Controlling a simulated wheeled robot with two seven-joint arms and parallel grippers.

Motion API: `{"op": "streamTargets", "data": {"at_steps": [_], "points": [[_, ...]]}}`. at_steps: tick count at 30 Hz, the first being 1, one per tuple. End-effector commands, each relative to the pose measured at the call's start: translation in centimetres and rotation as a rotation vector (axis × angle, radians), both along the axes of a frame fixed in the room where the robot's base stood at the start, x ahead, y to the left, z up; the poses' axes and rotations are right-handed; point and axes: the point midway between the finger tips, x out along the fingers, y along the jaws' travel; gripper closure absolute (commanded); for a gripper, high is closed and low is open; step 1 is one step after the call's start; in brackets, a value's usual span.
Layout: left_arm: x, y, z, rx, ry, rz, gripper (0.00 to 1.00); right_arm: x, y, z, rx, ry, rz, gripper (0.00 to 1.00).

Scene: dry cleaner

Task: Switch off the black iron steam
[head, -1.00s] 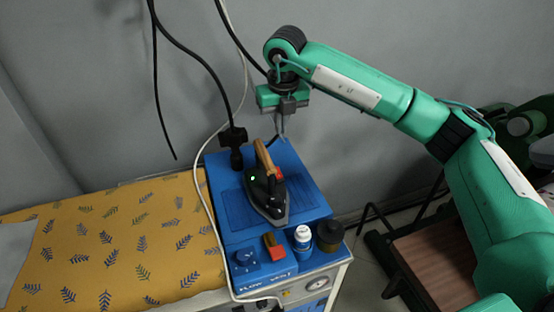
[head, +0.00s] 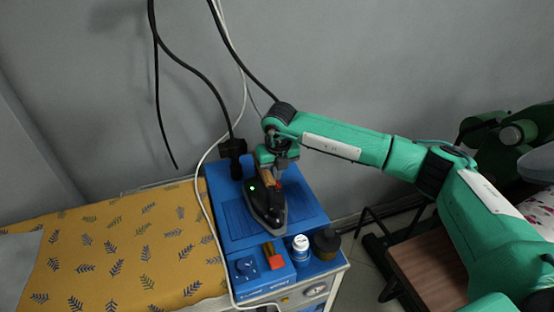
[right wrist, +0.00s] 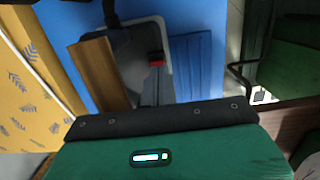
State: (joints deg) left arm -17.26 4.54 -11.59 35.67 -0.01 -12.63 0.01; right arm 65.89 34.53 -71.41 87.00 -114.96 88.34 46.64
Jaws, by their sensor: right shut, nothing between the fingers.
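The black iron (head: 266,208) rests on the blue steam station (head: 305,203), with a green light lit on its body. My right gripper (head: 277,169) is shut and empty, low over the rear of the iron beside the handle. I cannot tell whether it touches the iron. My left gripper is not in view.
A blue knob (head: 246,267), a red switch (head: 276,260), a white-capped bottle (head: 300,249) and a dark jar (head: 327,243) sit at the station's front. A yellow leaf-patterned board (head: 120,245) lies left. Cables hang behind the iron; a white one runs along the station's left side.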

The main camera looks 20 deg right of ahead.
Motion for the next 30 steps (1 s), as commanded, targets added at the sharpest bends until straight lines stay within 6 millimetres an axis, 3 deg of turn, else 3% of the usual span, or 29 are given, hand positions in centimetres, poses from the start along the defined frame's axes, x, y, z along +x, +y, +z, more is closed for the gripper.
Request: {"op": "streamTargets", "data": {"at_steps": [13, 22, 30], "points": [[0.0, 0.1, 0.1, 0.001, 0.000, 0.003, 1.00, 0.1, 0.0, -0.4, 0.000, 0.005, 0.000, 1.00], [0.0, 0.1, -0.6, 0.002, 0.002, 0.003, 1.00, 0.1, 0.1, -1.6, -0.008, 0.194, -0.001, 1.00], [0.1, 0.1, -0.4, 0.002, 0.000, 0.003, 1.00, -0.2, 0.0, -1.7, -0.009, 0.200, 0.001, 1.00]]}}
